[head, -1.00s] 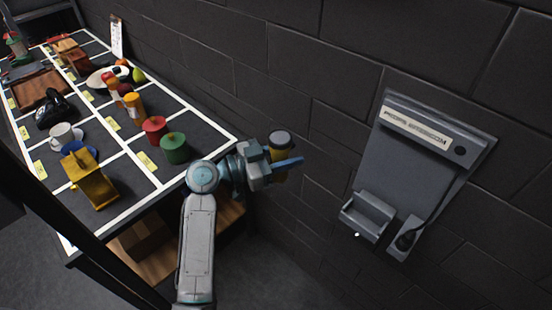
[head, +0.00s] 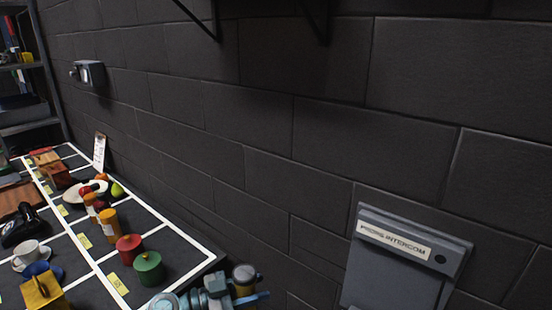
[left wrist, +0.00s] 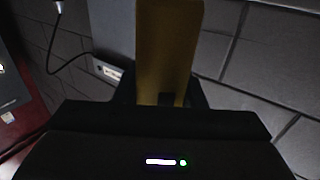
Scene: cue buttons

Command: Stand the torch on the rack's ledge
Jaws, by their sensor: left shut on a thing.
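The torch (head: 244,274) has a grey round head and a yellowish body. It is upright or nearly so at the bottom edge of the head view, beyond the table's right corner. My left gripper (head: 240,296) is shut on its body, partly cut off by the frame. In the left wrist view the yellow-brown body (left wrist: 167,45) rises between the dark jaws (left wrist: 165,98). A metal shelving rack (head: 28,128) stands at the far left in the head view. I cannot tell whether its ledge is the one named. My right gripper is not in view.
A table with white grid lines (head: 185,236) holds several props, including a green canister (head: 149,268) and a red canister (head: 130,248). An intercom panel (head: 400,268) is on the brick wall at right. A dark wall shelf (head: 285,8) with brackets crosses the top. A grey box (head: 92,73) is on the wall.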

